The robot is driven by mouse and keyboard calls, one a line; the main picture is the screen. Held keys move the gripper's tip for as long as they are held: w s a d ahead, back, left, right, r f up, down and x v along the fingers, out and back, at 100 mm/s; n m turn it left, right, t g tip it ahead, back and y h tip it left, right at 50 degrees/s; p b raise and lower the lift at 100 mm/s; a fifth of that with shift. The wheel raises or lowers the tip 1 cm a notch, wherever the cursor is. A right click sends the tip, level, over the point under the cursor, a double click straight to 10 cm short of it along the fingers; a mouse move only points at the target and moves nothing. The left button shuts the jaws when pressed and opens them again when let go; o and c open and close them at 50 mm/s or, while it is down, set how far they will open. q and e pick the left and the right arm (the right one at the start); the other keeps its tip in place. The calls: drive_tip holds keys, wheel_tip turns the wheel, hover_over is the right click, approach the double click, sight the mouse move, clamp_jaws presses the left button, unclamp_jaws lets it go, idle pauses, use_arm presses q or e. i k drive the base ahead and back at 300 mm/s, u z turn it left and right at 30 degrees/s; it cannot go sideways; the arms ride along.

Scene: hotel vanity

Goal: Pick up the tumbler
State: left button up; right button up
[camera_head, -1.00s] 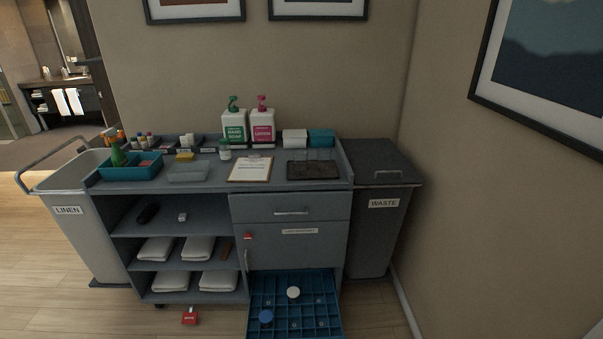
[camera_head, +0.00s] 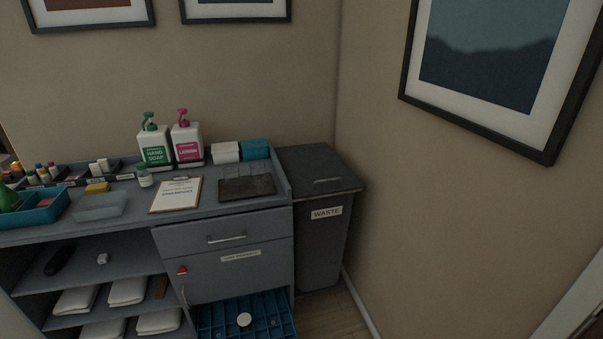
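A dark tray (camera_head: 240,195) lies at the right end of the grey cart's top. Faint, clear upright shapes (camera_head: 262,183) show on it and look like glass tumblers; their outlines are too faint to count or separate. No other thing in view can be made out as a tumbler. Neither of my grippers is in view.
The grey cart (camera_head: 215,222) also bears a clipboard (camera_head: 175,196), a clear bin (camera_head: 100,207), pump bottles (camera_head: 187,143) and a teal box (camera_head: 256,149). An open drawer with blue dividers (camera_head: 270,322) juts out low in front. A waste bin (camera_head: 322,240) stands right, near the wall.

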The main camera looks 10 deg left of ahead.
sight(232, 180)
drive_tip(key=z, duration=0.55)
drive_tip(key=i, duration=1.5)
drive_tip(key=u, duration=1.1)
drive_tip(key=i, duration=0.3)
drive_tip(key=u, duration=0.25)
